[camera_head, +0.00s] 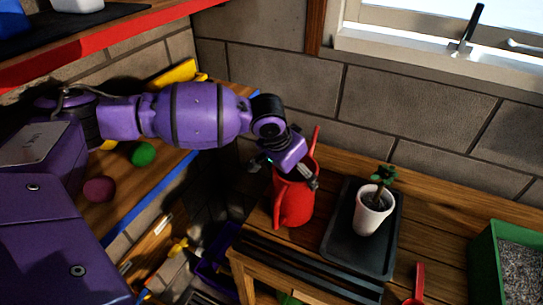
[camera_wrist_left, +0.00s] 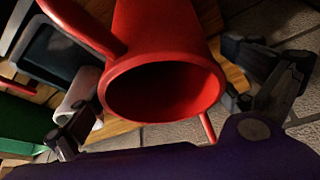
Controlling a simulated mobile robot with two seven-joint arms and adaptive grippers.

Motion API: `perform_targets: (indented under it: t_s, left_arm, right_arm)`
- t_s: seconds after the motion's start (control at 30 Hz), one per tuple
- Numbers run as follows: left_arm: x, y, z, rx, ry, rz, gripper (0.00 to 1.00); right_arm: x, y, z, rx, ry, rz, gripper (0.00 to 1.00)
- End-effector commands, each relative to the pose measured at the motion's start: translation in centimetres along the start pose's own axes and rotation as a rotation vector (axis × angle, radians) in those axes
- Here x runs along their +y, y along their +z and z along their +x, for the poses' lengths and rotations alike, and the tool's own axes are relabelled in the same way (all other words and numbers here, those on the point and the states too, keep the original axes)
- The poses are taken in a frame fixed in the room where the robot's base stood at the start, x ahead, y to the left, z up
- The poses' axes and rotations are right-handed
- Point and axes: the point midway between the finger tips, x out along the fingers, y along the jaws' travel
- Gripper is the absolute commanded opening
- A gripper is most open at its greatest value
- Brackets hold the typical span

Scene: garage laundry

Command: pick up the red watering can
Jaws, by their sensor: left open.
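The red watering can (camera_head: 293,203) stands upright on the wooden workbench beside the black tray, its thin spout pointing up at the back. My left gripper (camera_head: 303,176) is at the can's top from above. In the left wrist view the can's round open rim (camera_wrist_left: 165,88) lies between the spread fingers of my left gripper (camera_wrist_left: 160,100), with the handle at the upper left. One finger is on each side, and the jaws are not closed on it. I cannot tell whether either finger touches the can. My right gripper is not in view.
A black tray (camera_head: 337,250) with a white potted plant (camera_head: 371,214) stands right of the can. A green planter (camera_head: 504,262) is at the far right, and a red trowel (camera_head: 417,285) lies near the front. A block wall (camera_head: 400,115) rises behind; a red-edged shelf (camera_head: 130,37) hangs upper left.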

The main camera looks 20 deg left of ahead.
Motion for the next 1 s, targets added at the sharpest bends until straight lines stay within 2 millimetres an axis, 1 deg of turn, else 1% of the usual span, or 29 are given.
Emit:
perform_targets:
  t_s: [0.03, 0.13, 0.23, 0.4, 0.47, 0.9, 1.0]
  left_arm:
    - [0.0, -0.2, 0.7, 0.001, 0.0, 0.0, 1.0]
    - [0.0, -0.2, 1.7, 0.003, -0.001, 0.001, 1.0]
    - [0.0, -0.2, 2.0, 0.005, -0.001, 0.002, 1.0]
    - [0.0, -0.2, 2.0, 0.005, -0.002, 0.002, 1.0]
    - [0.0, -0.2, 2.0, 0.005, -0.002, 0.001, 0.93]
    - [0.0, -0.2, 2.0, 0.004, 0.0, 0.0, 0.36]
    - [0.0, -0.4, 1.9, 0.009, 0.0, 0.001, 0.25]
  right_arm:
    - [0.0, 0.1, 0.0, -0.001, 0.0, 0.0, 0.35]
    - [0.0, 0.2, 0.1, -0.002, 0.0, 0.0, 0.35]
    - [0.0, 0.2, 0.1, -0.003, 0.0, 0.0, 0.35]
    - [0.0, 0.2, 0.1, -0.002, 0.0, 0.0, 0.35]
    - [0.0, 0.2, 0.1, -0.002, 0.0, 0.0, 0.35]
    - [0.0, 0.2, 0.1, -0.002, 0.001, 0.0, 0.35]
    - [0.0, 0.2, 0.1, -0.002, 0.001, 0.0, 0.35]
